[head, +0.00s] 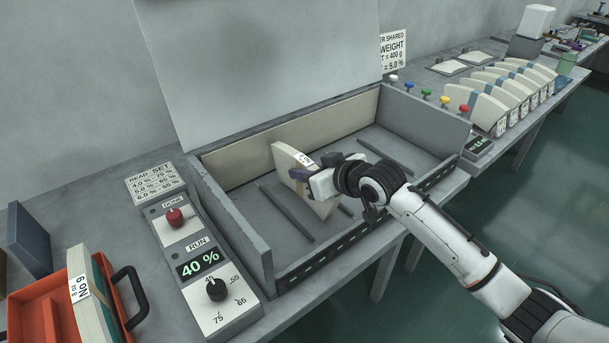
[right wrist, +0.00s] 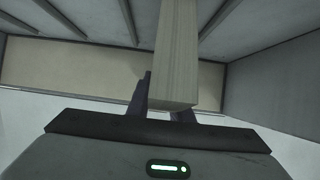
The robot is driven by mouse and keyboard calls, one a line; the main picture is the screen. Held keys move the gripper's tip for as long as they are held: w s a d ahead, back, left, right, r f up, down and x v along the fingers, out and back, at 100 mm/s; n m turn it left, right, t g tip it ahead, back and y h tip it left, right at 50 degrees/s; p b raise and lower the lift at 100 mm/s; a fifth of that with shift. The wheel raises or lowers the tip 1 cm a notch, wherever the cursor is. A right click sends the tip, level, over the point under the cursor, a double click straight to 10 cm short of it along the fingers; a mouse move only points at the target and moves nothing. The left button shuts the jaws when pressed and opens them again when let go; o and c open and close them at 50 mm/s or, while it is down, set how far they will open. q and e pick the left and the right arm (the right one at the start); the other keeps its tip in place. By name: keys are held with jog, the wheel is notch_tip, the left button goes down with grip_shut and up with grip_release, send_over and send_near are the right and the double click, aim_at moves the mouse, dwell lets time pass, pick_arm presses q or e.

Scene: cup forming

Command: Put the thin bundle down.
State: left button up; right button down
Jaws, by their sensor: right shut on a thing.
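My right gripper (head: 308,176) is shut on a thin cream bundle (head: 286,163) with a small white label on its top edge. The bundle stands on edge inside the open grey tray (head: 262,250), near its middle, between dark rails on the tray floor. I cannot tell whether its lower edge touches the floor. In the right wrist view the bundle (right wrist: 174,55) shows as a pale upright slab between the dark fingers (right wrist: 163,105). The gripper hides part of the bundle's side in the head view. My left gripper is not in view.
A control panel (head: 200,265) reading 40 % stands left of the tray. An orange carrier (head: 35,312) holding a labelled bundle (head: 88,300) is at the lower left. Several cream bundles (head: 485,103) stand in a row at right. Tray walls surround the held bundle.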

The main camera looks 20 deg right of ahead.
jog(key=shift+f, duration=0.45)
jog(key=shift+f, duration=0.15)
jog(key=c, duration=1.6)
grip_release()
jog(key=shift+f, duration=0.1)
jog(key=shift+r, duration=0.25)
jog(key=v, duration=1.2)
jog(key=shift+s+f, duration=0.1)
jog(key=shift+f, duration=0.05)
